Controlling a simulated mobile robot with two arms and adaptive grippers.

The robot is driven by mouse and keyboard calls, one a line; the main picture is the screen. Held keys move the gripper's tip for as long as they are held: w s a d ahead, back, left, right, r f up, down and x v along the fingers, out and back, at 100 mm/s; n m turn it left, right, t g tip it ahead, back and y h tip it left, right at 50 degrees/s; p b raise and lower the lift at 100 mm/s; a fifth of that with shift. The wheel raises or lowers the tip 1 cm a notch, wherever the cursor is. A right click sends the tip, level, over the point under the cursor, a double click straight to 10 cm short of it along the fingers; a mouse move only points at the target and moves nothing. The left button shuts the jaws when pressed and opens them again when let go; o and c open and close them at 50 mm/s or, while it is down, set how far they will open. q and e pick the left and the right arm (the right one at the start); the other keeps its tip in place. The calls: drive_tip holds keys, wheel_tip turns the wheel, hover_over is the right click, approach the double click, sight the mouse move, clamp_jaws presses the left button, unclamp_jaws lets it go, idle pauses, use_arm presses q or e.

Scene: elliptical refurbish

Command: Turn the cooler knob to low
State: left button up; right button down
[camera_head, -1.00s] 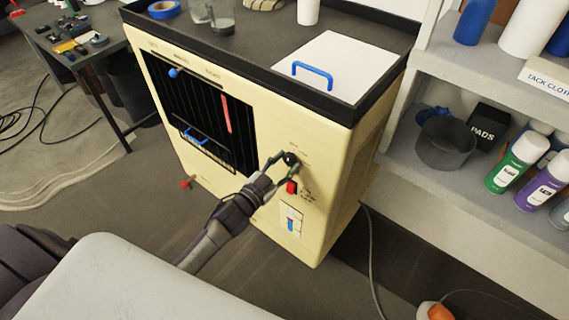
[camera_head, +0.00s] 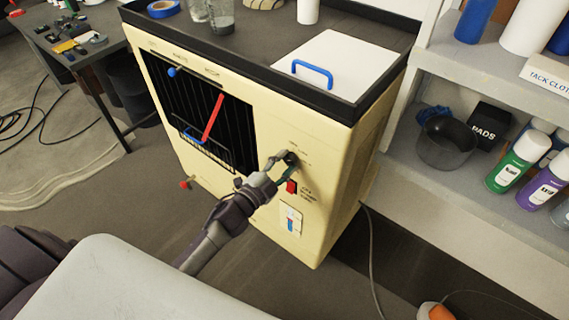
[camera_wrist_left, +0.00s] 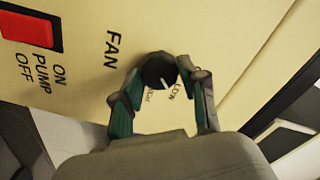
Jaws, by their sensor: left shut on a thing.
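The cooler (camera_head: 262,140) is a cream box with a dark louvred grille. Its black fan knob (camera_head: 291,157) is on the right of the front face, above a red switch (camera_head: 291,187). In the left wrist view the knob (camera_wrist_left: 158,69) has a white pointer mark directed toward the lower right, between the "HIGH" and "LOW" labels and close to "LOW". My left gripper (camera_head: 284,163) is shut on the knob, with one finger on each side of it; its fingers also show in the left wrist view (camera_wrist_left: 161,90). My right gripper is not in view.
A white panel with a blue handle (camera_head: 312,72) lies on the cooler's top. Shelves with spray cans (camera_head: 514,163) and a dark bucket (camera_head: 446,145) stand at right. A cable (camera_head: 371,255) runs along the floor.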

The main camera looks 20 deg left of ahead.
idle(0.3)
use_arm(q)
drive_tip(key=shift+f, duration=0.1)
drive_tip(key=o, duration=1.1)
drive_tip(key=shift+o, duration=0.2)
drive_tip(key=v, duration=1.2)
